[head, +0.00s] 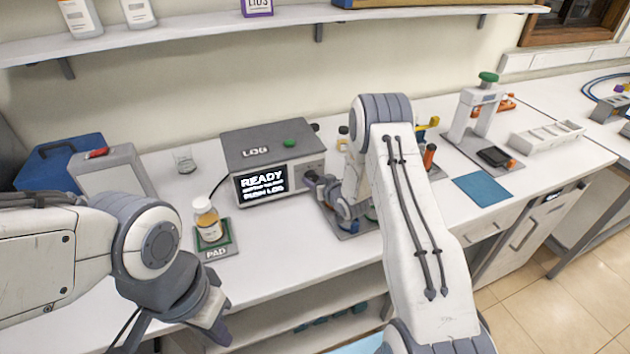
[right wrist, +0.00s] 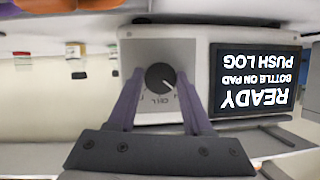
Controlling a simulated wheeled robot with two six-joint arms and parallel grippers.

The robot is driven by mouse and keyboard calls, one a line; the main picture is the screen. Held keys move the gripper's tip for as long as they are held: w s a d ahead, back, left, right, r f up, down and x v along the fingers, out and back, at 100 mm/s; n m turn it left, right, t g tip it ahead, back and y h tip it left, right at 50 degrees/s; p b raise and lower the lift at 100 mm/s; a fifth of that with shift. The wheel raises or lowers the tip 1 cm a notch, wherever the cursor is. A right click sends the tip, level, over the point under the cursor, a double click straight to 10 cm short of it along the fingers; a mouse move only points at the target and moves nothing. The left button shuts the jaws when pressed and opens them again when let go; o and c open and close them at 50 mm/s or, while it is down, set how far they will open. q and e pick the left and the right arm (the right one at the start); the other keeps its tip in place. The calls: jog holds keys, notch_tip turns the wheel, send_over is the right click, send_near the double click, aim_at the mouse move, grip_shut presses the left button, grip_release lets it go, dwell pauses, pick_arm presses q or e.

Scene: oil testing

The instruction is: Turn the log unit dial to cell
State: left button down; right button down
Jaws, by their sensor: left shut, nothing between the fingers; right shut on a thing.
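The log unit (head: 262,150) is a grey box on the bench with a lit screen (head: 262,183) reading READY. In the right wrist view the picture is upside down, and the screen (right wrist: 255,80) reads READY, BOTTLE ON PAD, PUSH LOG. The dial (right wrist: 160,77) is a small black knob with a light pointer mark on a grey panel with small lettering. My right gripper (head: 313,181) is at the log unit's front right, its fingers (right wrist: 160,85) shut on the dial from both sides. My left gripper (head: 222,334) is shut and empty, low in front of the bench.
A bottle with amber liquid (head: 208,222) stands on the green pad (head: 216,247) left of the log unit. A press stand (head: 476,112), blue mat (head: 482,188) and white rack (head: 547,137) are at right.

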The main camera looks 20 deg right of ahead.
jog(key=shift+d+f+m+y+b, duration=0.15)
jog(key=shift+m+y+b, duration=0.25)
jog(key=shift+m+b, duration=0.3)
jog(key=shift+m+y+b, duration=0.6)
jog(key=shift+m+b, duration=0.1)
jog(key=shift+b, duration=0.2)
jog(key=shift+d+f+m+t+y+b, duration=0.1)
jog(key=shift+m+t+y+b, duration=0.2)
jog(key=shift+m+y+b, duration=0.75)
jog(key=shift+m+t+b, duration=0.3)
jog(key=shift+m+b, duration=0.05)
jog(key=shift+m, duration=0.7)
jog(key=shift+y, duration=0.25)
jog(key=shift+c, duration=1.5)
grip_release()
